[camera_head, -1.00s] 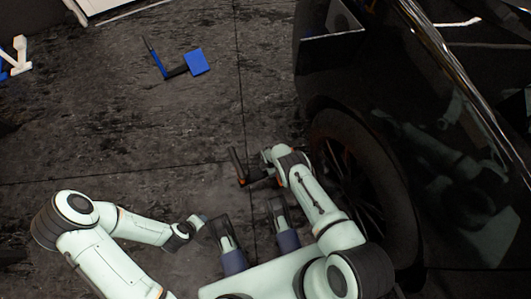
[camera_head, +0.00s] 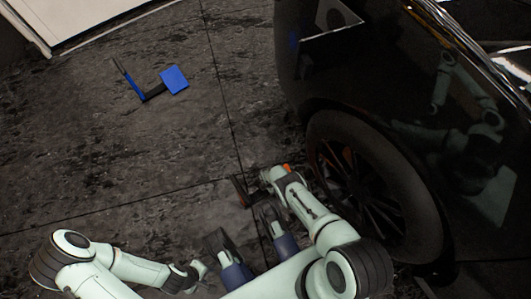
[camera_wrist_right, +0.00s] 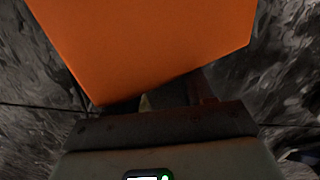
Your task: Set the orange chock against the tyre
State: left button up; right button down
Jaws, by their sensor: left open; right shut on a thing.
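The orange chock (camera_wrist_right: 160,45) fills the top of the right wrist view, close in front of my right gripper (camera_wrist_right: 175,100), which is shut on it. The black tyre (camera_head: 408,190) of the dark car stands just right of my right arm. I cannot tell whether the chock touches it. My left gripper (camera_head: 198,270) is open and empty at the lower left, away from the chock.
The dark car body (camera_head: 400,90) rises above the wheel and blocks the right side. A blue and black item (camera_head: 150,88) lies on the floor at the upper left. The dark floor (camera_head: 110,160) between is clear. A white-edged panel (camera_head: 75,22) is at the top left.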

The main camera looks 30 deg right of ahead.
jog(key=shift+w+f, duration=0.15)
jog(key=shift+f, duration=0.15)
jog(key=shift+c, duration=2.1)
grip_release()
